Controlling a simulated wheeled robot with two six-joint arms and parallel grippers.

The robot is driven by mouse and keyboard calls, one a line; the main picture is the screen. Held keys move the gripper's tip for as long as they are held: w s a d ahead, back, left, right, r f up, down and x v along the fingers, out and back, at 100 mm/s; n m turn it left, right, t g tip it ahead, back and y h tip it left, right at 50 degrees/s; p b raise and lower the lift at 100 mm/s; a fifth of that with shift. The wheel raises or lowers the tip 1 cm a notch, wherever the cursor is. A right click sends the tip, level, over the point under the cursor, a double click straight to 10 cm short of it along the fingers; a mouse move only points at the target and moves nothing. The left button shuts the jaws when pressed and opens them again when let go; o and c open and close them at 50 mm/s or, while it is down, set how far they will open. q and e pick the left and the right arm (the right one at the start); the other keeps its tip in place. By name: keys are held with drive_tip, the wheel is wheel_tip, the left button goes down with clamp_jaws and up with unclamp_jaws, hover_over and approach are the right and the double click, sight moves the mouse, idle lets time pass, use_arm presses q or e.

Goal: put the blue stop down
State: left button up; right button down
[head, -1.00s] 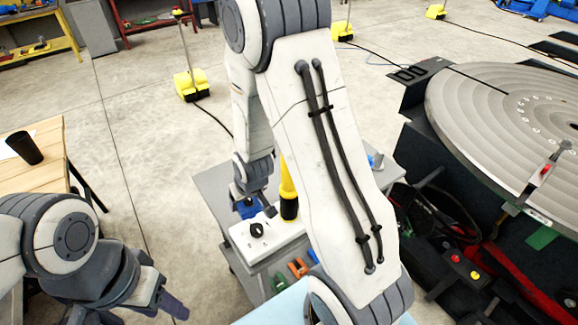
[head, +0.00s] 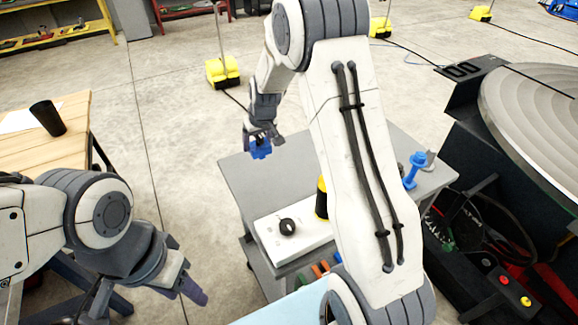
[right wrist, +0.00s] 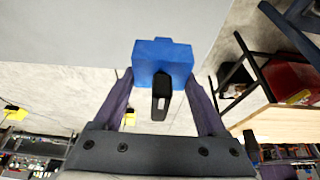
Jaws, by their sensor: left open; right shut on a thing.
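The blue stop (head: 260,150) is a small blue block in my right gripper (head: 262,136), at the far left edge of the grey cart top (head: 285,170) in the head view. In the right wrist view the blue stop (right wrist: 163,62) sits between the two fingers of the right gripper (right wrist: 163,85), which is shut on it. A dark part lies in front of its lower middle. Whether its underside touches the cart top cannot be told. My left gripper (head: 178,284) is open and empty at the lower left, away from the cart.
A white box with a black knob (head: 287,227) and a yellow-black cylinder (head: 321,198) are on the cart. Another blue piece (head: 415,170) stands at its right end. The cart top's back left is bare. A wooden table with a black cup (head: 47,118) is left; a round plate (head: 540,110) is right.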

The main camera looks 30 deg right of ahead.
sight(259, 153)
wheel_tip(259, 153, down, 4)
drive_tip(key=shift+f, duration=2.65)
drive_tip(key=shift+b, duration=0.3)
drive_tip(key=shift+f, duration=0.15)
unclamp_jaws()
drive_tip(key=shift+s, duration=0.1)
